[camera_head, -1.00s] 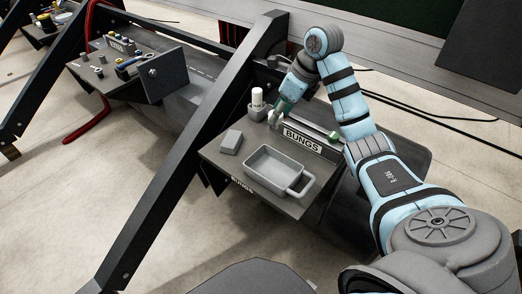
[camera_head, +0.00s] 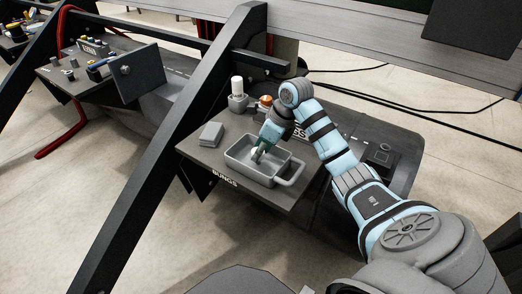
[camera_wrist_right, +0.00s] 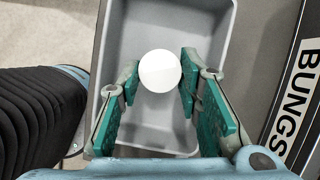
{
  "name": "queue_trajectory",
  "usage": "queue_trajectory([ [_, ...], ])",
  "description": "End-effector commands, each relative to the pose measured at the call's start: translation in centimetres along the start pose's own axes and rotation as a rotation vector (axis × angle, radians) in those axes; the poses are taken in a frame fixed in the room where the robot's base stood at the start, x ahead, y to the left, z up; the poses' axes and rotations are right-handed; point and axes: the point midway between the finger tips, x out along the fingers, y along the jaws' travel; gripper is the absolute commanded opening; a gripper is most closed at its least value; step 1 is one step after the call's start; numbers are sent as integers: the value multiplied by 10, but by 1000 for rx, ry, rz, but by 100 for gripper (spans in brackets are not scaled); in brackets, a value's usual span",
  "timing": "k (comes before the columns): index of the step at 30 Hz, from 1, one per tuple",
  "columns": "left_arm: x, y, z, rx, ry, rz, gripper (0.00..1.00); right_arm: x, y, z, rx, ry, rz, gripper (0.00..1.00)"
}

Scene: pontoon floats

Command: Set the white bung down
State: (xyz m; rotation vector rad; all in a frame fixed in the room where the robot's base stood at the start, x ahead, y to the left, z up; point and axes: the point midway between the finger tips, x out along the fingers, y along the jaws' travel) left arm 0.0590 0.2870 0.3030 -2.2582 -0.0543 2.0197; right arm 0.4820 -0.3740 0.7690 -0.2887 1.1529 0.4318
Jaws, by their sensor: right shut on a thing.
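The white bung (camera_wrist_right: 160,71) shows as a round white top between the fingers of my right gripper in the right wrist view. My right gripper (camera_wrist_right: 158,82) is shut on it, over the inside of a grey tray (camera_wrist_right: 120,38). My left gripper is not in view.
The tray stands on a dark table (camera_head: 205,160) marked BUNGS. A grey block (camera_head: 211,134) lies left of the tray. A white cylinder in a grey holder (camera_head: 238,102) and an orange-topped item (camera_head: 266,101) stand behind. A dark slanted beam (camera_head: 165,150) passes along the table's left.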

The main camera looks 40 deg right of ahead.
Motion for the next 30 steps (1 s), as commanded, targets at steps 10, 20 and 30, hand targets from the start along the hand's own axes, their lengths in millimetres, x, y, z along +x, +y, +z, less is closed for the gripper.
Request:
queue_trajectory([
  [10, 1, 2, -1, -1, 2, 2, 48, 2, 0, -1, 1, 1, 0, 52],
  [20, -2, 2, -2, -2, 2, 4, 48, -3, 0, 1, 1, 0, -1, 52],
  [30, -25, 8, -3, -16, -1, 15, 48, -87, -1, 2, 0, 0, -5, 52],
])
